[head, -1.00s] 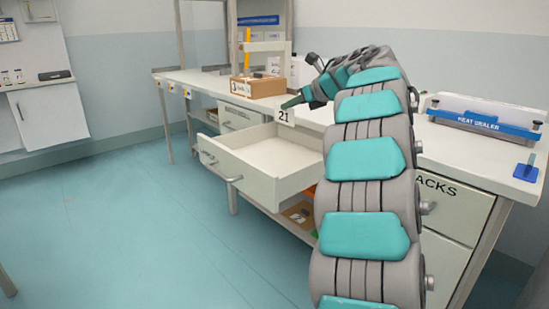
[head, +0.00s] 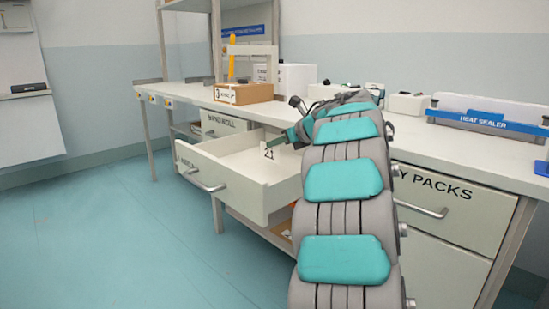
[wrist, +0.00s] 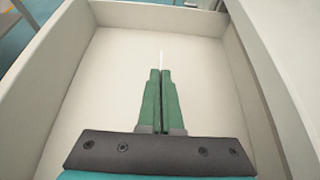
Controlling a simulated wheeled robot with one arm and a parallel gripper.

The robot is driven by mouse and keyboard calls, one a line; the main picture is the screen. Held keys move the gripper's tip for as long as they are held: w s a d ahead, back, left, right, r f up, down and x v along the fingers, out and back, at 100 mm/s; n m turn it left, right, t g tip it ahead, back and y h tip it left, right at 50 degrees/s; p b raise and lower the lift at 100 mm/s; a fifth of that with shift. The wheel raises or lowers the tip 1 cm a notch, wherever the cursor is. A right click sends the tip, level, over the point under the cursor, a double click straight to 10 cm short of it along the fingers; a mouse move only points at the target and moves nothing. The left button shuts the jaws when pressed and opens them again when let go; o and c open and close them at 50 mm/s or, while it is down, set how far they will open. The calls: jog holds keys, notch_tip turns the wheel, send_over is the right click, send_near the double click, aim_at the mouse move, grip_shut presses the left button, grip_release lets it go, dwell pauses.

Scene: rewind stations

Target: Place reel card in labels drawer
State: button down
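The reel card (head: 267,151) is a small white card marked 21. It hangs from the tips of my gripper (head: 285,141), above the open drawer (head: 228,203). In the wrist view my gripper (wrist: 161,72) has its green fingers shut together, and the card shows only as a thin white edge (wrist: 161,59) beyond the tips. The drawer floor (wrist: 110,75) below looks bare. The drawer's front label is mostly cut off by the viewing angle, so I cannot read it fully.
A drawer labelled for wind or refill (head: 222,122) is shut behind the open one. A dry packs drawer (head: 440,196) is shut at right. A cardboard box (head: 243,93) and a blue heat sealer (head: 490,120) stand on the bench. The floor at left is clear.

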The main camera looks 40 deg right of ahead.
aim_at(275, 153)
jog(key=shift+f, duration=1.8)
jog(key=shift+f+b, duration=0.2)
jog(key=shift+b, duration=0.2)
jog(key=c, duration=1.1)
grip_release()
jog(key=shift+r, duration=0.1)
jog(key=shift+r+p, duration=0.2)
jog(key=shift+p, duration=0.1)
jog(key=v, duration=1.2)
